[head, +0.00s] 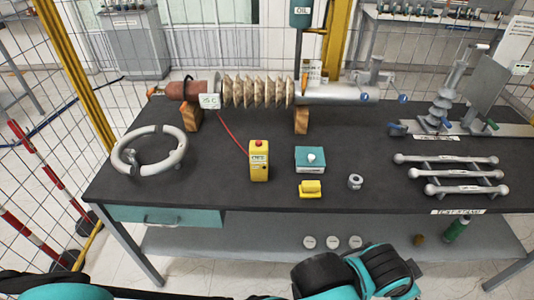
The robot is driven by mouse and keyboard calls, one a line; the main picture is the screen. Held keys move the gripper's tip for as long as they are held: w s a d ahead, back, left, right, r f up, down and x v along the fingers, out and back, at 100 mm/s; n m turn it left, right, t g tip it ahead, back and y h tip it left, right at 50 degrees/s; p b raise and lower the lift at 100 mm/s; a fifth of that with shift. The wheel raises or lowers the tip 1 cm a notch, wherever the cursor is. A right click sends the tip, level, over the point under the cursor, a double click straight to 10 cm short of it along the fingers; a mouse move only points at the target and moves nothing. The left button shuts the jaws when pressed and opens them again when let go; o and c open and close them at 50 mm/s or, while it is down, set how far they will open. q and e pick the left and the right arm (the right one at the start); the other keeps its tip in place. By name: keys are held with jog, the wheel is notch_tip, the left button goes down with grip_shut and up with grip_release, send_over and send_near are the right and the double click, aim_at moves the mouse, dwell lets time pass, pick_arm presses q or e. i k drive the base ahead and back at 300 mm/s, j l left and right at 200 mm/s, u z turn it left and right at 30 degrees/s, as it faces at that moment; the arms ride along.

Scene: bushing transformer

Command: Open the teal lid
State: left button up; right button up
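The teal lid (300,153) is the flat top of a small squarish box on the dark workbench, right of centre, with a round white knob on it. It appears to lie closed on the box, and the inside is not visible. Teal and black links of my arms show along the bottom edge of the head view, below and in front of the bench. Neither gripper's fingers can be made out there. Nothing of mine touches the box.
A yellow control box (259,163) with a red button stands left of the lid. A yellow block (310,189) lies in front, and a grey ring nut (355,182) to its right. A ribbed bushing (258,90) lies behind. A white ring (126,157) and barred rack (465,189) flank them.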

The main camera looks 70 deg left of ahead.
aim_at(312, 157)
jog(key=u, duration=2.1)
